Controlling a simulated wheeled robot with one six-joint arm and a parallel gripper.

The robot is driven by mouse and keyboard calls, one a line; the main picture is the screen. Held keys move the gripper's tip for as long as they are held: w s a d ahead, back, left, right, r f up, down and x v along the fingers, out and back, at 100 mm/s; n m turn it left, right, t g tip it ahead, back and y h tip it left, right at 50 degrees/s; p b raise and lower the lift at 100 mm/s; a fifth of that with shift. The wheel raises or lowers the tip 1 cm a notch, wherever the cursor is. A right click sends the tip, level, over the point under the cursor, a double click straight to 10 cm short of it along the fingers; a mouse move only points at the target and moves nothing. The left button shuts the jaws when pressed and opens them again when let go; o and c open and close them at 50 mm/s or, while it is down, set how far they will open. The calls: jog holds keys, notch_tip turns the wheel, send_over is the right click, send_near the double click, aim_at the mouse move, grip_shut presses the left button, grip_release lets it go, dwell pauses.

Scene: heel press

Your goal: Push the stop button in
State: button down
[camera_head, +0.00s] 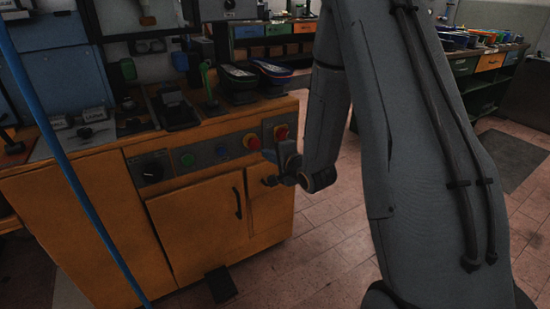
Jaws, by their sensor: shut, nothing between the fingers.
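No readable label shows which is the stop button. My gripper (271,157) is shut and empty. In the picture it is just below and between the two red buttons, in front of the cabinet. I see no contact with either button, and the depth gap is hard to judge. My wrist and arm hide the area right of the buttons.
The strip also has a green button (187,160) and a black rotary knob (152,170). Below is a cabinet door with a black handle (237,203). Two shoes (238,78) stand on the cabinet top. A blue pole (70,165) crosses the left side. Tiled floor (320,250) is open in front.

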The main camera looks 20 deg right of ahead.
aim_at(254, 145)
jog(key=x, duration=0.5)
jog(key=shift+w+a+r, duration=0.15)
jog(key=shift+w+r, duration=0.1)
jog(key=shift+r, duration=0.1)
jog(key=shift+w+a, duration=0.1)
jog(key=shift+w, duration=0.4)
jog(key=shift+w+a, duration=0.15)
jog(key=shift+w, duration=0.55)
jog(key=shift+w+r, duration=0.25)
jog(key=shift+w, duration=0.05)
jog(key=shift+a, duration=0.1)
jog(key=shift+s+f+p, duration=0.1)
jog(key=shift+s+p, duration=0.35)
jog(key=shift+s, duration=0.05)
jog(key=f+p+v, duration=0.1)
jog(key=v, duration=1.2)
jog(key=shift+s+d, duration=0.3)
jog(key=shift+s, duration=0.05)
